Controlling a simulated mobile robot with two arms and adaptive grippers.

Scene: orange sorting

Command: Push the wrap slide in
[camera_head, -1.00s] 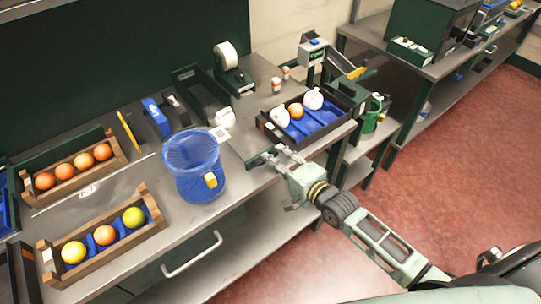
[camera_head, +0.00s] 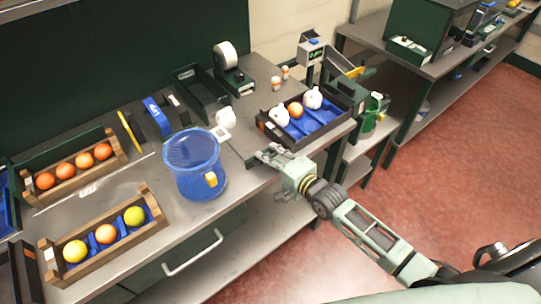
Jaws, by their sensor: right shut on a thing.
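The wrap slide (camera_head: 238,146) looks like a flat grey plate with a dark front edge, at the front of the bench between the blue basket and the dark tray. My right gripper (camera_head: 268,156) is at its front edge, near the tray's near left corner. It is shut on the slide's front edge; the exact grip is small and partly hidden by the fingers. My left gripper is not in view.
The dark tray (camera_head: 290,143) holds white wrapped items and an orange in blue compartments. A blue mesh basket (camera_head: 192,170) stands left of the slide. A white roll dispenser (camera_head: 228,57) stands behind. Wooden crates (camera_head: 95,255) of fruit are at left.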

